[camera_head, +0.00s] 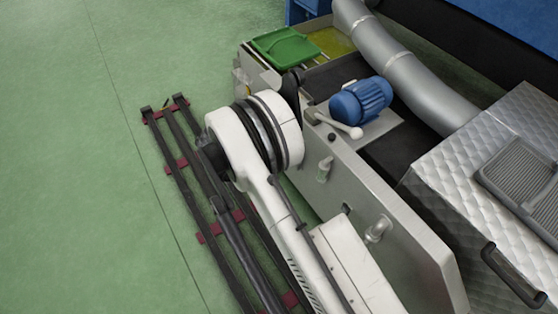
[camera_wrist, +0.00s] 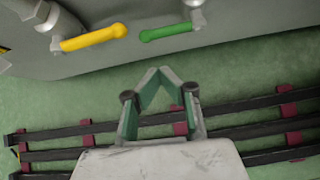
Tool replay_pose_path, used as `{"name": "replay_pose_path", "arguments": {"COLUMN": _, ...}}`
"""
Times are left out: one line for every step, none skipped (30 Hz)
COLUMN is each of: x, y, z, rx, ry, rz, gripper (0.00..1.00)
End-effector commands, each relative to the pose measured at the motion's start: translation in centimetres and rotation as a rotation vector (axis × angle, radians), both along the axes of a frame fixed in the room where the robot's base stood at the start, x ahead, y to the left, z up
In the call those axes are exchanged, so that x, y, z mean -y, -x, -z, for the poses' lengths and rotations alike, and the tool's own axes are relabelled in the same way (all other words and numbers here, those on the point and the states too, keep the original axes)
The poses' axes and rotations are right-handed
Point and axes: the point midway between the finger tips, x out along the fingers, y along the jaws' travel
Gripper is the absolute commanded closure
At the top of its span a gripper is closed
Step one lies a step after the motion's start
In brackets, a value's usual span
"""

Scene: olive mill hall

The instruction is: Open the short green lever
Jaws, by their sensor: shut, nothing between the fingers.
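The short green lever (camera_wrist: 166,32) shows in the wrist view at the top, right of centre. It lies roughly level on a metal valve fitting (camera_wrist: 196,16) on the machine's wall. My gripper (camera_wrist: 153,72) is below it in the wrist view, its green and grey fingers meeting at the tips with nothing between them. The fingertips appear apart from the lever, with a gap in the picture. In the head view the lever and my gripper are not visible; my arm and the machine hide that area.
A yellow lever (camera_wrist: 94,37) sits just left of the green one on its own valve. Dark floor rails (camera_wrist: 250,131) with red crosspieces run below. In the head view, a blue motor (camera_head: 361,101) and a green tray (camera_head: 285,46) are on the machine. Open green floor lies left.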

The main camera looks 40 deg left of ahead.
Motion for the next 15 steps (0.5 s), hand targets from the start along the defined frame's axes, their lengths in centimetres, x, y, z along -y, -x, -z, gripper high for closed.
{"name": "replay_pose_path", "arguments": {"x": -0.3, "y": 0.7, "z": 1.1, "rx": 0.001, "ry": 0.012, "rz": -0.017, "gripper": 1.00}}
{"name": "replay_pose_path", "arguments": {"x": -0.4, "y": 0.9, "z": 1.5, "rx": 0.002, "ry": 0.019, "rz": -0.025, "gripper": 1.00}}
{"name": "replay_pose_path", "arguments": {"x": -0.5, "y": 1.2, "z": 1.9, "rx": 0.003, "ry": 0.026, "rz": -0.033, "gripper": 1.00}}
{"name": "replay_pose_path", "arguments": {"x": -0.6, "y": 1.3, "z": 2.2, "rx": 0.003, "ry": 0.030, "rz": -0.038, "gripper": 1.00}}
{"name": "replay_pose_path", "arguments": {"x": -0.6, "y": 1.5, "z": 2.4, "rx": 0.004, "ry": 0.034, "rz": -0.041, "gripper": 1.00}}
{"name": "replay_pose_path", "arguments": {"x": -0.7, "y": 1.6, "z": 2.5, "rx": 0.004, "ry": 0.037, "rz": -0.045, "gripper": 1.00}}
{"name": "replay_pose_path", "arguments": {"x": -0.7, "y": 1.7, "z": 2.6, "rx": 0.004, "ry": 0.040, "rz": -0.047, "gripper": 1.00}}
{"name": "replay_pose_path", "arguments": {"x": -0.7, "y": 1.7, "z": 2.7, "rx": 0.003, "ry": 0.041, "rz": -0.049, "gripper": 1.00}}
{"name": "replay_pose_path", "arguments": {"x": -0.7, "y": 1.8, "z": 2.7, "rx": 0.004, "ry": 0.042, "rz": -0.050, "gripper": 1.00}}
{"name": "replay_pose_path", "arguments": {"x": -0.7, "y": 1.8, "z": 2.8, "rx": 0.004, "ry": 0.042, "rz": -0.050, "gripper": 1.00}}
{"name": "replay_pose_path", "arguments": {"x": -0.7, "y": 1.8, "z": 2.7, "rx": 0.004, "ry": 0.042, "rz": -0.050, "gripper": 1.00}}
{"name": "replay_pose_path", "arguments": {"x": -0.7, "y": 1.8, "z": 2.7, "rx": 0.004, "ry": 0.042, "rz": -0.050, "gripper": 1.00}}
{"name": "replay_pose_path", "arguments": {"x": -0.7, "y": 1.8, "z": 2.7, "rx": 0.004, "ry": 0.042, "rz": -0.050, "gripper": 1.00}}
{"name": "replay_pose_path", "arguments": {"x": -0.7, "y": 1.8, "z": 2.7, "rx": 0.003, "ry": 0.041, "rz": -0.050, "gripper": 1.00}}
{"name": "replay_pose_path", "arguments": {"x": -0.7, "y": 1.8, "z": 2.7, "rx": 0.003, "ry": 0.041, "rz": -0.050, "gripper": 1.00}}
